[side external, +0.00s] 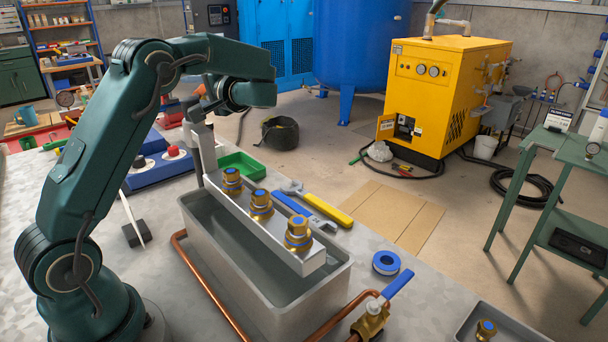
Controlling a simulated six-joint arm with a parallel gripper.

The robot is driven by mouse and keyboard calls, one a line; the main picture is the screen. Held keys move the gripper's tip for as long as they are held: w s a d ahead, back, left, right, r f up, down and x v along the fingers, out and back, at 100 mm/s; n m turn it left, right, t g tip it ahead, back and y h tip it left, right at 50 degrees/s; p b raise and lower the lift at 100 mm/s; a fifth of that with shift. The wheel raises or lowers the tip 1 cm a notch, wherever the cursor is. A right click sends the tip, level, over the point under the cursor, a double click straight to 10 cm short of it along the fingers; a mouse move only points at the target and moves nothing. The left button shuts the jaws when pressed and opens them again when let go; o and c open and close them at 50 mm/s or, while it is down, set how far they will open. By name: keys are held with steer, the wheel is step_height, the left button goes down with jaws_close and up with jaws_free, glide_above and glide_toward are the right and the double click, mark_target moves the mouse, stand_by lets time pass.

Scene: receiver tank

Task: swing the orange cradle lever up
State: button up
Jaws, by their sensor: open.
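The orange lever (200,90) shows only as a small orange piece at the far end of the cradle, largely hidden behind my wrist. The cradle is a pale metal bar (278,246) with brass fittings (261,204) in a row, lying along and above a grey water tank (338,279). A grey upright post (206,146) stands at its far end. My gripper (209,106) is open, close to the post top and the lever. My wrist hides most of its fingers, and I cannot tell whether they touch the lever.
A green tray (242,160), wrenches (322,206) and a blue tape roll (386,262) lie beside the tank. A copper pipe (205,284) with a blue-handled valve (371,320) runs along the near side. A blue box (155,172) with knobs stands left of the post.

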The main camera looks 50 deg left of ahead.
steer(key=shift+a+f, duration=0.1)
steer(key=shift+a, duration=0.3)
jaws_close()
stand_by(1.2)
